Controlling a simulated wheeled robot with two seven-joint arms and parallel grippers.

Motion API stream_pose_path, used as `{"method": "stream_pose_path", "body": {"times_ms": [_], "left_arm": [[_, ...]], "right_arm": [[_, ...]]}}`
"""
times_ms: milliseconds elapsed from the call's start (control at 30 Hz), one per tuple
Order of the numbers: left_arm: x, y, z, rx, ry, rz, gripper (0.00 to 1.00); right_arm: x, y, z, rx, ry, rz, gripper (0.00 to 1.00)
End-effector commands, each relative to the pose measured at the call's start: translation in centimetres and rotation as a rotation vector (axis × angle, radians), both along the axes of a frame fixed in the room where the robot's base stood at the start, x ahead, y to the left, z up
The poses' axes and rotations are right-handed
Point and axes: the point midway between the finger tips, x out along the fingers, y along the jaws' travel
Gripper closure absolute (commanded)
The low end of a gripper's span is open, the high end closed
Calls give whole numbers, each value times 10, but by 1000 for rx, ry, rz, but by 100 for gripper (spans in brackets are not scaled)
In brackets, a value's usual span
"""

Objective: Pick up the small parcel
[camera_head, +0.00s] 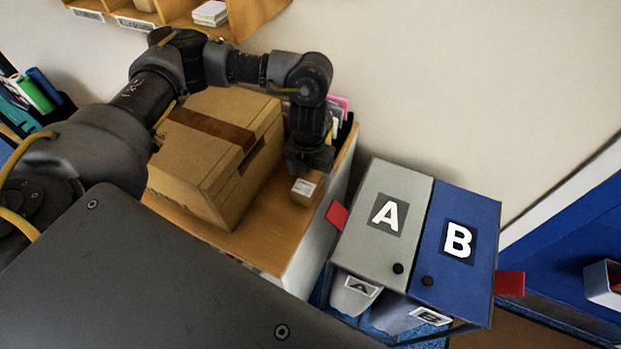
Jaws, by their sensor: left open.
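The small parcel (304,191) is a little brown box with a white label. It sits on the wooden cabinet top, close to the right edge and right of a large carton. My left gripper (309,172) points down just above and behind it, and its fingers are partly hidden, so I cannot tell whether they touch the parcel. The left gripper is open. My right gripper does not show.
The large brown carton (205,165) stands on the wooden cabinet top (262,232). Grey bin A (375,240) and blue bin B (470,207), with red handles, stand to the right. Coloured folders (341,110) stand behind the gripper. A wooden shelf hangs at the top left.

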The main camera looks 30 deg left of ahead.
Motion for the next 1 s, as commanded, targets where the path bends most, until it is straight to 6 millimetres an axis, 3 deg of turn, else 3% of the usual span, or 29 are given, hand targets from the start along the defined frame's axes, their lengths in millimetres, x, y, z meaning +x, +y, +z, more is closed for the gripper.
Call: {"method": "stream_pose_path", "body": {"times_ms": [200, 467, 867, 1000], "left_arm": [[0, 1, -22, 0, 1, 2, 22], [0, 1, -24, 0, -1, 0, 22], [0, 1, -24, 0, 0, 0, 74], [0, 0, -23, 0, -1, 0, 75]], "right_arm": [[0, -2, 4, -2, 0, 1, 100], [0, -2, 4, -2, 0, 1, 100], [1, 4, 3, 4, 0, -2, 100], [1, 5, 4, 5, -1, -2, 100]]}}
